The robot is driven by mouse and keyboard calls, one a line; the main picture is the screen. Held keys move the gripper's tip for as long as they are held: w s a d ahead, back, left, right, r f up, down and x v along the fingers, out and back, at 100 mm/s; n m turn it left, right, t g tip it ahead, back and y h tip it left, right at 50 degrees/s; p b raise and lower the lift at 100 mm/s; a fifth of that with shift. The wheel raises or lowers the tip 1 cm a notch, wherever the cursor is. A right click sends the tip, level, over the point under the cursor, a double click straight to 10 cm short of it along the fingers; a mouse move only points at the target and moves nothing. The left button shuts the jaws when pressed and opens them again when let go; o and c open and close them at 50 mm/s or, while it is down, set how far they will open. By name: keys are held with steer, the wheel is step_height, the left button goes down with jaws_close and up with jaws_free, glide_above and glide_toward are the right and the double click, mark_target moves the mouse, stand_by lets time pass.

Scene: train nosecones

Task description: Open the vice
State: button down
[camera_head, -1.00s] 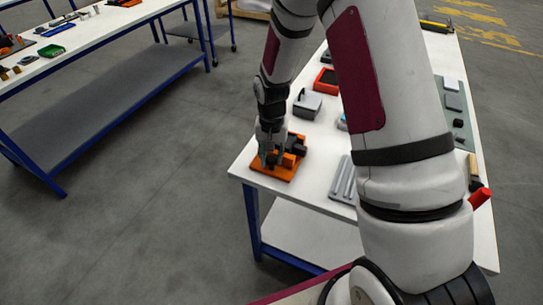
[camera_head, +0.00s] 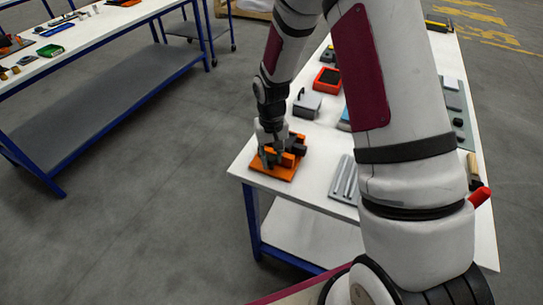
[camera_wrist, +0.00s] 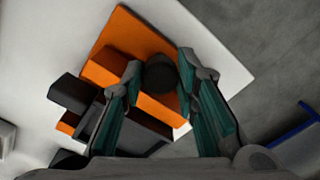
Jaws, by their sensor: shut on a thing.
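The vice (camera_head: 290,160) sits on an orange base plate (camera_head: 262,172) at the near left corner of the white table. In the wrist view the vice shows an orange body (camera_wrist: 108,68), dark blocks at the left and a dark round knob (camera_wrist: 160,78). My gripper (camera_wrist: 160,72) is over the vice, with its two teal-padded fingers on either side of the knob, shut on it. In the head view my gripper (camera_head: 270,157) hides part of the vice. The finger contact is too small to see there.
A grey ribbed part (camera_head: 345,182) lies to the right. The table's edge is close beside the vice. Another workbench (camera_head: 95,40) stands at the far left.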

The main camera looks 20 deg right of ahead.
mark_target(271, 157)
steer(key=shift+w+r, duration=0.1)
steer(key=shift+w, duration=0.15)
steer(key=c, duration=1.2)
jaws_free()
steer(key=shift+c, duration=0.2)
steer(key=shift+d, duration=0.1)
steer(key=shift+s+r, duration=0.1)
steer(key=shift+r, duration=3.85)
